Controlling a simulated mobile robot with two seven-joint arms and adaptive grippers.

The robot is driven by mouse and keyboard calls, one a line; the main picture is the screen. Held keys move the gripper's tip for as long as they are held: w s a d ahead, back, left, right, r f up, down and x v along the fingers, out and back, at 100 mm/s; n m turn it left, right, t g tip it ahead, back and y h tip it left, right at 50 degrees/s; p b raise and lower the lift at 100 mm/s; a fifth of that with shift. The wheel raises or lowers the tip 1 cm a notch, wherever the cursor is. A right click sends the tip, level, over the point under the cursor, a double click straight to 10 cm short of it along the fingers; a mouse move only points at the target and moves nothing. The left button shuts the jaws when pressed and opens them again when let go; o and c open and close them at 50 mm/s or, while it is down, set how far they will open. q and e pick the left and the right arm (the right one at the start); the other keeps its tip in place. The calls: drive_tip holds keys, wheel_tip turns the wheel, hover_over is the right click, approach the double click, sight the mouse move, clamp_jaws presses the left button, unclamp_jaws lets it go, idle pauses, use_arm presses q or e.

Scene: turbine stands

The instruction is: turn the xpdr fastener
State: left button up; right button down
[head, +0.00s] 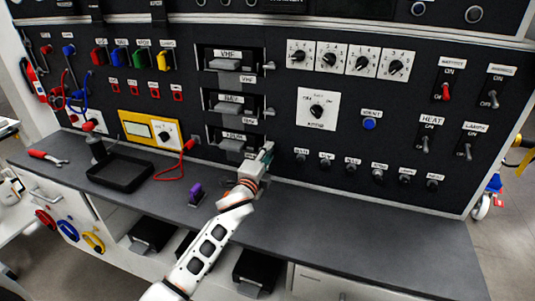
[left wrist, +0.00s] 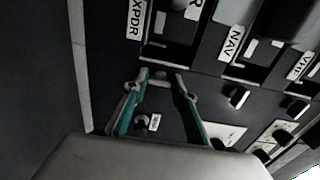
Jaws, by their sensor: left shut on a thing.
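The xpdr unit (head: 232,145) is the lowest of three stacked units in the black panel. My left gripper (head: 268,149) is at the right side of this unit, close to the panel, and hides most of its fastener in the head view. In the left wrist view the teal fingers of the left gripper (left wrist: 162,80) point at the panel beside the XPDR label (left wrist: 136,18). The grey xpdr fastener (left wrist: 163,77) shows between the fingertips, which are shut on it. My right gripper is in neither view.
The nav fastener (head: 269,112) and vhf fastener (head: 270,66) are above. Small knobs (head: 326,160) line the panel to the right. A black tray (head: 120,172) and a purple piece (head: 196,192) are on the grey desk (head: 330,222), whose right part is clear.

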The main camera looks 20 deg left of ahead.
use_arm(q)
drive_tip(key=shift+f, duration=0.1)
drive_tip(key=o, duration=1.1)
drive_tip(key=shift+s, duration=0.1)
drive_tip(key=s, duration=1.2)
drive_tip(key=shift+a, duration=0.2)
